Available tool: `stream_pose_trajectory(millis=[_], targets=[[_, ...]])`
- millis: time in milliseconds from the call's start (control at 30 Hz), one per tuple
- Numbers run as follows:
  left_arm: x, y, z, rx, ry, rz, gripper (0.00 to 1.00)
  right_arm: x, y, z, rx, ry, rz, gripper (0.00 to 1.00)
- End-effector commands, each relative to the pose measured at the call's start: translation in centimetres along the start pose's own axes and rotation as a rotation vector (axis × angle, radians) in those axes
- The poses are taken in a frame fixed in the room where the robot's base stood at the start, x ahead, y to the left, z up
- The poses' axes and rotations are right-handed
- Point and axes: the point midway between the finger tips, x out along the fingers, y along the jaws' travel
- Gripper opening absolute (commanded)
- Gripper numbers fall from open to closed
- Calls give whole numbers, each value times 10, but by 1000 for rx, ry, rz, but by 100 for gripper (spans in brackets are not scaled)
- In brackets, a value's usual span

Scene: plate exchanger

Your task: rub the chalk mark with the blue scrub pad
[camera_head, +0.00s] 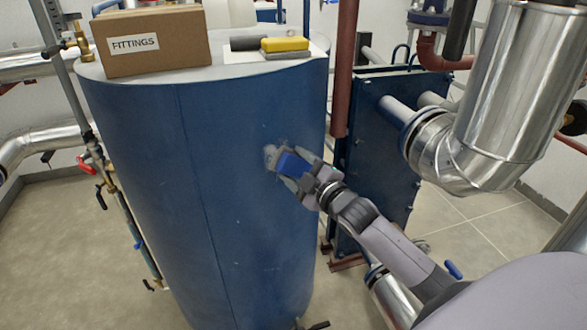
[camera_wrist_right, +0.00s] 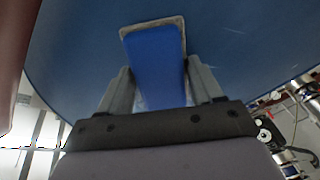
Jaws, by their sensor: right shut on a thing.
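A blue scrub pad (camera_head: 291,163) with a grey scrubbing face is held in my right gripper (camera_head: 296,170) in front of the blue tank (camera_head: 220,190). In the right wrist view the pad (camera_wrist_right: 155,66) sits between the two fingers of the right gripper (camera_wrist_right: 158,82), its grey edge toward the tank's wall. The pad's grey face appears to touch the wall or lie very close to it. A pale smudge of the chalk mark (camera_head: 269,152) shows at the pad's left side; the pad hides any more of it. My left gripper is not in view.
A red-brown pipe (camera_head: 343,70) and a blue plate exchanger (camera_head: 375,150) stand right of the tank. A large silver-clad pipe (camera_head: 505,100) hangs above my right arm.

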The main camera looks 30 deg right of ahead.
Motion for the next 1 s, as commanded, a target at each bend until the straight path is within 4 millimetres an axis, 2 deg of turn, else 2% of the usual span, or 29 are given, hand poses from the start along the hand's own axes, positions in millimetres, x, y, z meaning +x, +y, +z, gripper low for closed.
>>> stream_pose_trajectory(millis=[167, 500, 767, 1000], targets=[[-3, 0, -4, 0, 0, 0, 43, -1, -1, -4, 1, 0, 1, 41], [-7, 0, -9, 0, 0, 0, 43, 2, -18, -28, 2, 2, 1, 41], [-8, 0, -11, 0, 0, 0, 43, 2, -23, -36, 1, 4, 1, 41], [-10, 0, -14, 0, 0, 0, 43, 1, -35, -55, 4, 5, 1, 41]])
